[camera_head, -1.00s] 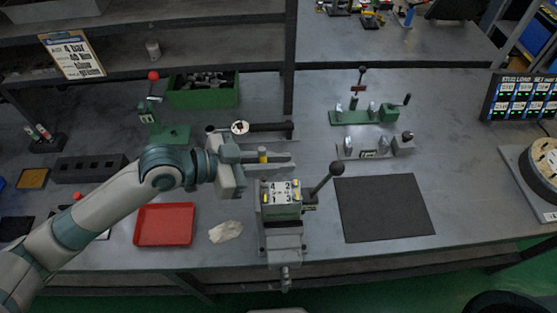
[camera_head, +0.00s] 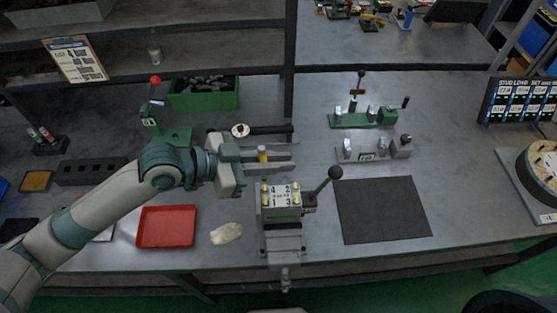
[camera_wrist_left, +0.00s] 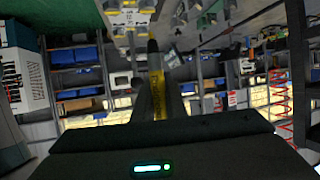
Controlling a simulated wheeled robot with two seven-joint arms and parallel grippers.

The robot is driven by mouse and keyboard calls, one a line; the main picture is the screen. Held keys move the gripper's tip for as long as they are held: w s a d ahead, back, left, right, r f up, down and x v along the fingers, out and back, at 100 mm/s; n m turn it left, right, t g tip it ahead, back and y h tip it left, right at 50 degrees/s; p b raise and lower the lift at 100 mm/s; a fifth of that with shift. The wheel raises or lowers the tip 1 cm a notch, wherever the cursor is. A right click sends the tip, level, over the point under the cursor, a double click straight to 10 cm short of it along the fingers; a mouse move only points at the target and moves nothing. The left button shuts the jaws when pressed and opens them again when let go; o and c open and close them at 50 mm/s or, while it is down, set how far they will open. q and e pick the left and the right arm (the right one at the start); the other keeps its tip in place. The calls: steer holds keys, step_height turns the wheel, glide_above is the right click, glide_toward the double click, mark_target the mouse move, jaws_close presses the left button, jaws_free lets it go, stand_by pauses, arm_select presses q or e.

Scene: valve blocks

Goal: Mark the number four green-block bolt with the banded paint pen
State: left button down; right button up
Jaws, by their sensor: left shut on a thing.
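My left gripper (camera_head: 270,158) is shut on the paint pen, whose yellow part (camera_head: 262,154) shows between the fingers. In the left wrist view the pen (camera_wrist_left: 157,88) is dark with a yellow section and points toward the block. The valve block (camera_head: 281,195) sits in a grey vise (camera_head: 283,242), just below and in front of the gripper. Its pale top plate carries the numbers 4, 2, 1 and 3, with yellow-topped bolts at the corners; 4 is at the far left. The block also shows at the top of the left wrist view (camera_wrist_left: 128,14). Pen-to-bolt contact cannot be told.
The vise's black-knobbed lever (camera_head: 335,173) rises at the right. A red tray (camera_head: 166,227) and a crumpled cloth (camera_head: 226,233) lie left of the vise. A dark mat (camera_head: 383,210) is bare at right. Fixtures (camera_head: 362,120) and a green bin (camera_head: 204,97) stand behind.

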steer(key=shift+d+r+p, duration=0.2)
steer(key=shift+r+p, duration=0.75)
steer(key=shift+r, duration=0.25)
steer(key=shift+d, duration=0.1)
